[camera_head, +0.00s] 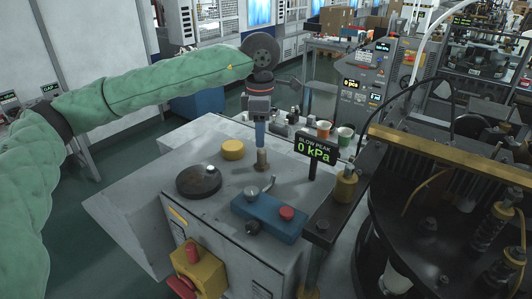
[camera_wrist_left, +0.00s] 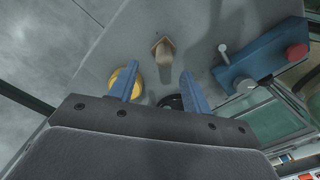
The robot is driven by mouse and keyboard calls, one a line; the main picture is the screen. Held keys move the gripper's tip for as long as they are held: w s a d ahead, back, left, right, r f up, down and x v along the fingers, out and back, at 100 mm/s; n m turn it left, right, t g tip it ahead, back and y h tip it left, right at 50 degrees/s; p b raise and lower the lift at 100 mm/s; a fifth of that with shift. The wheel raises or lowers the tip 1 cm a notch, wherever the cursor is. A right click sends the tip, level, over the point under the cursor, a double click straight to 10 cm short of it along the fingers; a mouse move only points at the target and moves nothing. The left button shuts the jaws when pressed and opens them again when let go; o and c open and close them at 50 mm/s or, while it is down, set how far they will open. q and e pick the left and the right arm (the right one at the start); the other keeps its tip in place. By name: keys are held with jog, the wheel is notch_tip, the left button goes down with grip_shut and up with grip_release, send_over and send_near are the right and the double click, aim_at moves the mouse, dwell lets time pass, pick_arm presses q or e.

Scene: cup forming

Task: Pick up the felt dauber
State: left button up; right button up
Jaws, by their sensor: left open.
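The felt dauber (camera_head: 262,160), a small tan-brown upright piece, stands on the grey cabinet top between the yellow round pad and the blue box. My left gripper (camera_head: 260,134) points down just above it, with its blue fingers close to its top. In the left wrist view the dauber (camera_wrist_left: 164,52) shows ahead of the gap between the two blue fingers (camera_wrist_left: 160,88), which are apart with nothing held between them. Whether a finger touches the dauber cannot be told. My right gripper is not in view.
A yellow round pad (camera_head: 232,149) and a black disc (camera_head: 198,181) lie left of the dauber. A blue box (camera_head: 268,216) with a lever and red button is in front. A pressure display (camera_head: 315,149) stands right, with paper cups (camera_head: 323,130) behind. Dark machinery (camera_head: 430,215) fills the right.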

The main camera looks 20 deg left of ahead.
aim_at(261, 151)
pick_arm(q)
jog(key=shift+s+d+f, duration=0.15)
jog(key=shift+s+f, duration=0.4)
jog(key=shift+s, duration=0.1)
jog(key=shift+f, duration=0.25)
jog(key=f, duration=0.2)
jog(key=w+f+p, duration=0.1)
jog(key=f, duration=0.1)
jog(key=shift+s+f, duration=0.25)
jog(key=shift+f, duration=0.3)
jog(key=shift+w+f, duration=0.15)
jog(key=shift+w, duration=0.05)
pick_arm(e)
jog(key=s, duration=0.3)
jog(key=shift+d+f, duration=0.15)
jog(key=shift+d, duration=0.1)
pick_arm(q)
jog(key=shift+s, duration=0.1)
jog(key=c, duration=1.1)
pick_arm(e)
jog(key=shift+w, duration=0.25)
pick_arm(q)
jog(key=shift+o, duration=0.2)
